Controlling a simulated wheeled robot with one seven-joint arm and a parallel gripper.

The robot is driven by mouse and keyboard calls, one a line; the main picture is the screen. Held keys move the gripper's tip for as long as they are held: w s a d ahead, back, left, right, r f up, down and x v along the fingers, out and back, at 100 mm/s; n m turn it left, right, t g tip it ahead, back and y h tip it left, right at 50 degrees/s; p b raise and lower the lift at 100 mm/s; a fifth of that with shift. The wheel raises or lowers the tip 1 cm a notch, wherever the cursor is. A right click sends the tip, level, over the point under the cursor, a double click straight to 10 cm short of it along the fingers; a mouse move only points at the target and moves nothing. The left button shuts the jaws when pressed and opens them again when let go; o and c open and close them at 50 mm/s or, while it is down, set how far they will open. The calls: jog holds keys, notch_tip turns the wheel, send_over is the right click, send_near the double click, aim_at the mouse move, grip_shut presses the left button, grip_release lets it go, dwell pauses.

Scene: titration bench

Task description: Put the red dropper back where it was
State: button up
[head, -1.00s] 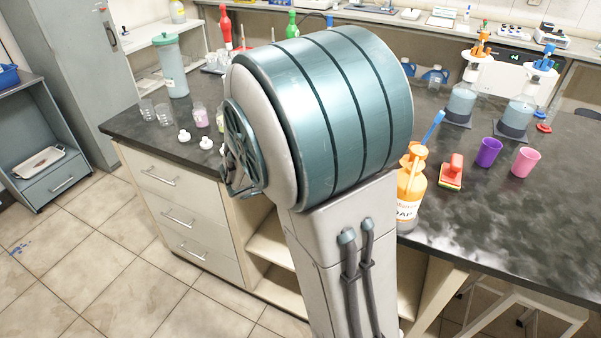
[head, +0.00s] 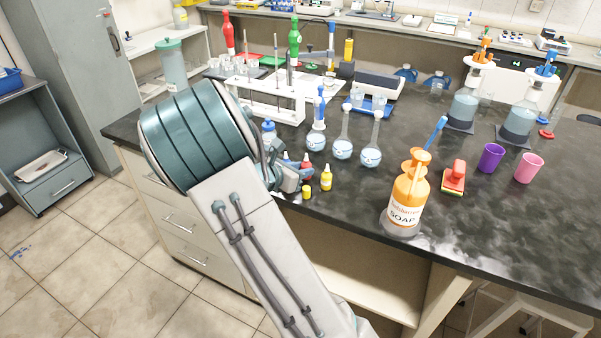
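A small red dropper bottle (head: 306,161) shows at the bench's front edge, beside a small yellow dropper bottle (head: 326,178) that stands upright. My gripper (head: 292,178) is at the red dropper's left, partly hidden by my own wrist and arm. The red dropper's lower part is partly covered by my gripper. I cannot tell whether my fingers touch it or hold it, or whether it rests on the bench. A small yellow cap-like piece (head: 307,191) lies just in front.
A white rack (head: 265,98) is farther back.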

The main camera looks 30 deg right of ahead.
jog(key=shift+f, duration=0.45)
jog(key=shift+f, duration=0.1)
jog(key=shift+f, duration=0.2)
jog(key=o, duration=0.6)
jog(key=shift+r, duration=0.1)
jog(key=shift+c, duration=0.2)
jog(key=shift+r, duration=0.1)
